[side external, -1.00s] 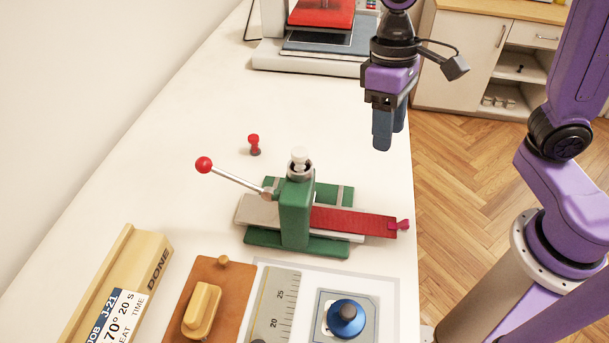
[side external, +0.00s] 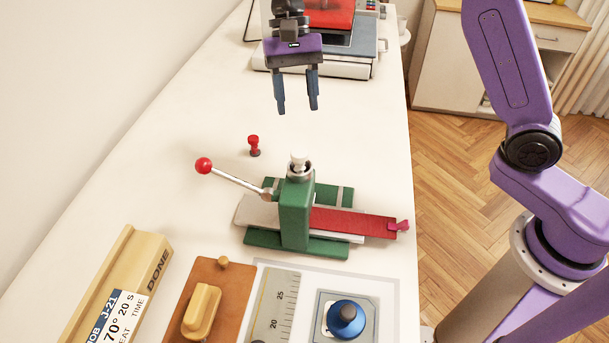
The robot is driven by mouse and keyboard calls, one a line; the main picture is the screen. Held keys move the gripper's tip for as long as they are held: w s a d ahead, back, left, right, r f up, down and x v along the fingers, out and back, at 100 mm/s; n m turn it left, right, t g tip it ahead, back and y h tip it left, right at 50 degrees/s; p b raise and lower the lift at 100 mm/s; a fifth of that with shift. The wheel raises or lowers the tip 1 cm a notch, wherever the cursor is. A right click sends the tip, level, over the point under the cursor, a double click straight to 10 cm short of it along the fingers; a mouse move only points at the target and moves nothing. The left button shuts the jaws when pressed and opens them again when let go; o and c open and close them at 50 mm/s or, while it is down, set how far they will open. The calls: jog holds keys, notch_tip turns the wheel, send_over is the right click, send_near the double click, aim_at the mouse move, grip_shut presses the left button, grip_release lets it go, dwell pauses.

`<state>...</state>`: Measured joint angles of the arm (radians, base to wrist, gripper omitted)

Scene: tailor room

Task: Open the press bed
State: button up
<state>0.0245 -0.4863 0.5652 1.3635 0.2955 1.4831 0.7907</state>
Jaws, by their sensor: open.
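A green press (side external: 296,212) stands on the white table, with a silver cap on top and a lever ending in a red ball (side external: 204,166) that points up and left. A flat bed with a red strip (side external: 348,222) runs through it, with a pink knob (side external: 403,225) at its right end. Another press with a red upper plate (side external: 327,14) and a grey bed (side external: 350,45) stands at the back, partly hidden by my arm. My gripper (side external: 297,108) is open and empty, fingers pointing down, above the table between the two presses, touching neither.
A small red-topped peg (side external: 254,145) stands behind the green press. In front are a wooden DONE holder (side external: 120,285), a brown board with a wooden handle (side external: 203,308), a ruler (side external: 277,300) and a blue knob on a plate (side external: 347,317). The table's left side is clear.

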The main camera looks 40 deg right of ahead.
jog(key=x, duration=1.6)
jog(key=shift+f, duration=0.1)
jog(key=shift+d, duration=0.1)
grip_shut()
